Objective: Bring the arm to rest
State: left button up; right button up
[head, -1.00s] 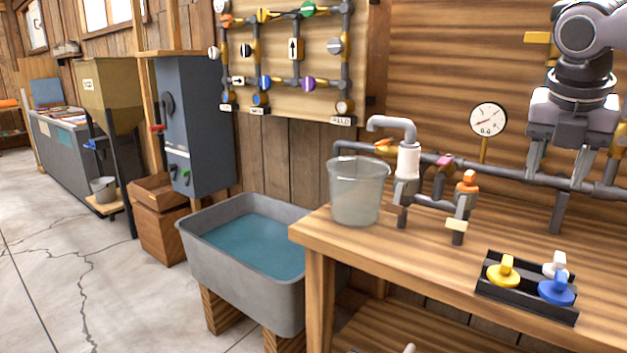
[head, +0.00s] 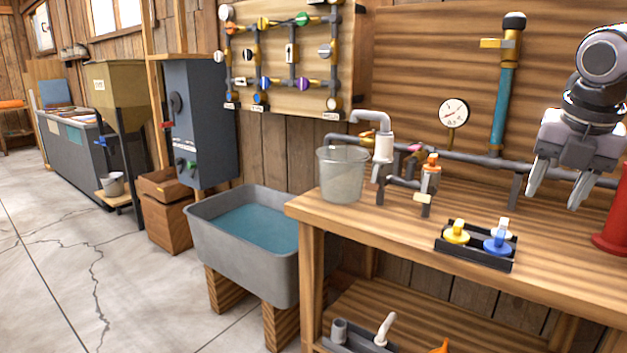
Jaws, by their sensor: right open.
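My right gripper (head: 560,188) hangs at the right of the head view, fingers pointing down above the wooden workbench (head: 400,228). Its two fingers are apart with nothing between them. The black tray (head: 475,255) with yellow, blue and white handles stands on the bench, left of and below the gripper, apart from it. My left gripper is not in view.
A clear bucket (head: 341,178) stands at the bench's left end beside the pipes and a white-collared tap (head: 383,148). A red cylinder (head: 612,225) stands at the right edge. A grey water basin (head: 245,262) is left of the bench. Open floor (head: 60,270) lies left.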

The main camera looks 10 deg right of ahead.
notch_tip(320, 180, down, 24)
jog(key=s+d+m+t+y, duration=0.1)
jog(key=s+m+t+y, duration=0.3)
jog(key=y, duration=0.5)
jog(key=s+a+f+m+t+h, duration=0.2)
jog(key=s+a+f+m+t, duration=0.1)
jog(key=f+m, duration=0.45)
jog(key=s+a+f+m+t+h, duration=0.2)
jog(key=s+a+f+m+t, duration=0.15)
jog(key=f+m, duration=0.4)
jog(key=s+a+f+m+g, duration=0.2)
jog(key=s+a+f+m, duration=0.15)
jog(key=a, duration=0.55)
jog(key=s+a+f+m+g, duration=0.2)
jog(key=s+a+f, duration=0.2)
jog(key=a, duration=0.4)
pick_arm(q)
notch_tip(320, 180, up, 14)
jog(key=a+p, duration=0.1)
jog(key=p, duration=1.6)
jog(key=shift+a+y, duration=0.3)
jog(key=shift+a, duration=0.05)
pick_arm(e)
notch_tip(320, 180, up, 14)
jog(key=d+h, duration=0.1)
jog(key=shift+s+d, duration=0.2)
jog(key=shift+d, duration=0.15)
